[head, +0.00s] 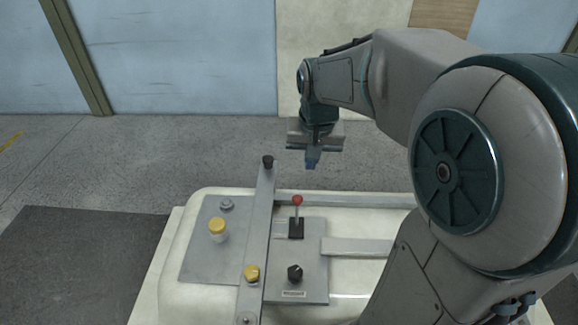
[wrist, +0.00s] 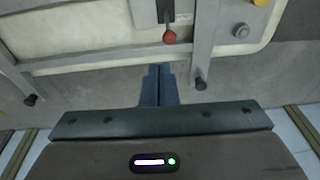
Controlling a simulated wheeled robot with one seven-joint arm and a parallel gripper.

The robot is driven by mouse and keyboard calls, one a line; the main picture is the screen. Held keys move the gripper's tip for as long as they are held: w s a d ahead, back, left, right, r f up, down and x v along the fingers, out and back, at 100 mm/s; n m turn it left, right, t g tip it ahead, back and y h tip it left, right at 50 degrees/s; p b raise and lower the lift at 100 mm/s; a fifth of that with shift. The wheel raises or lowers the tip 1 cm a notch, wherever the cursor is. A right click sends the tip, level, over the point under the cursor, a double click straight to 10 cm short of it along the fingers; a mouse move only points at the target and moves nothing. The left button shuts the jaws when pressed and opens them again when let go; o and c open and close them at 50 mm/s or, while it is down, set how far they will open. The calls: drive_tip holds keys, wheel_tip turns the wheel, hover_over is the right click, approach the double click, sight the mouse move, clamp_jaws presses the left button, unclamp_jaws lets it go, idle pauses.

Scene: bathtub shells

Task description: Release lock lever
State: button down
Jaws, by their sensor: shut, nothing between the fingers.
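A small lever with a red ball knob (head: 297,199) stands on a black slotted base on a grey plate; the red knob also shows in the wrist view (wrist: 169,37). A long flat metal bar (head: 259,220) crosses the shell, with a black knob (head: 268,161) at its far end; this knob also shows in the wrist view (wrist: 200,84). I cannot tell which of these is the lock lever. My gripper (head: 313,165) is shut and empty, beyond the shell's far edge and right of the bar's black knob. Its blue fingers (wrist: 160,70) touch neither lever.
The white tub shell (head: 375,210) carries a yellow-capped post (head: 217,229), a yellow knob (head: 252,272) on the bar, a black dial (head: 295,272) and a flat metal strip (head: 358,247). A second black knob (wrist: 30,100) shows in the wrist view. Open floor lies behind the shell.

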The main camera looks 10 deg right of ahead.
sight(297, 208)
drive_tip(key=w+f+m+g+h+b, duration=0.1)
drive_tip(key=w+f+m+b, duration=0.1)
drive_tip(key=w+f, duration=0.6)
drive_tip(key=w, duration=0.3)
drive_tip(key=shift+d+f, duration=0.35)
drive_tip(key=shift+f, duration=0.05)
drive_tip(key=shift+f, duration=0.1)
drive_tip(key=f, duration=0.6)
drive_tip(key=d+f, duration=0.1)
drive_tip(key=f, duration=0.3)
drive_tip(key=shift+w+p, duration=0.25)
drive_tip(key=shift+p, duration=0.05)
drive_tip(key=s+a, duration=0.1)
drive_tip(key=s+a+r+p, duration=0.1)
drive_tip(key=s, duration=0.1)
drive_tip(key=shift+s+r, duration=0.1)
drive_tip(key=shift+s, duration=0.1)
